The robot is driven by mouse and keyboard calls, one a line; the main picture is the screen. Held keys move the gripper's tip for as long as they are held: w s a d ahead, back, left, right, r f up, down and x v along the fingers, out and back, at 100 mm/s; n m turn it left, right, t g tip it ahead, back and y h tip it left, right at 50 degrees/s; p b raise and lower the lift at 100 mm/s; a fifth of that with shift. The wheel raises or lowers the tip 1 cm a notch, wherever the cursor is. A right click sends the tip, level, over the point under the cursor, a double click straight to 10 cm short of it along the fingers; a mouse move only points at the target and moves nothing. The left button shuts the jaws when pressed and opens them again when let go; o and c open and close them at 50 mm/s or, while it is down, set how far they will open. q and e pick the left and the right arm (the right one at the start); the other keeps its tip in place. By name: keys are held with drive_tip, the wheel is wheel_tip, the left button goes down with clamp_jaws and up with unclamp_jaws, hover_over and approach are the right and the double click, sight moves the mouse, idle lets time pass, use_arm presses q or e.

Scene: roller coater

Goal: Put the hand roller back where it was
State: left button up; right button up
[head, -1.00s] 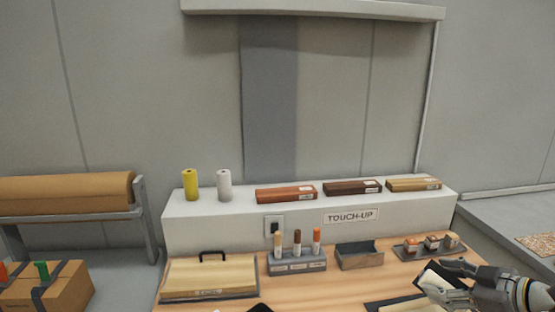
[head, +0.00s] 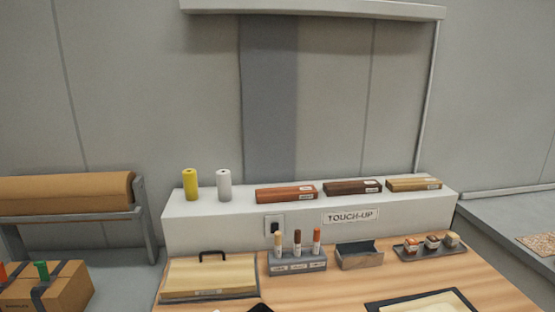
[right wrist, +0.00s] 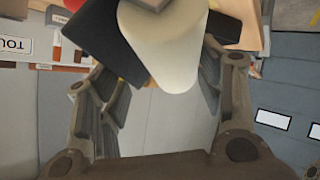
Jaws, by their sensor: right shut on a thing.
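The hand roller, with a pale cream rounded part (right wrist: 165,50) and a black part (right wrist: 108,38), is in my right gripper (right wrist: 165,100) in the right wrist view. The gripper is shut on it, with dark fingers at either side. The roller's far end and the exact grip point are hidden. My right gripper is out of the head view. My left gripper is not in view. A dark-framed tray with a cream surface (head: 425,303) lies at the front right of the wooden bench, cut off by the bottom edge.
On the wooden bench (head: 330,290) stand a lidded case (head: 210,278), a marker holder (head: 297,262), a grey open box (head: 359,256) and a small tray with several blocks (head: 428,246). A white ledge (head: 240,225) behind carries two rolls and three wood-coloured blocks. A black shape shows at the bottom edge, unclear.

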drive_tip(key=shift+s+f, duration=0.1)
idle(0.7)
drive_tip(key=w+a+r+m+t+h+p, duration=0.3)
drive_tip(key=w+a+r+m+p, duration=0.15)
drive_tip(key=a+r+p, duration=0.45)
drive_tip(key=shift+n, duration=0.25)
drive_tip(key=w+d+f+p, duration=0.1)
drive_tip(key=w+d+f, duration=0.1)
drive_tip(key=w+f, duration=0.1)
drive_tip(key=w+d+f+p, duration=0.1)
drive_tip(key=w+d+f, duration=0.1)
drive_tip(key=w+f, duration=0.2)
drive_tip(key=w+d+f+p, duration=0.1)
drive_tip(key=w+d+f, duration=0.1)
drive_tip(key=w+f, duration=0.2)
drive_tip(key=shift+w+f, duration=0.2)
drive_tip(key=shift+w, duration=1.15)
drive_tip(key=shift+f, duration=0.15)
drive_tip(key=shift+f, duration=0.1)
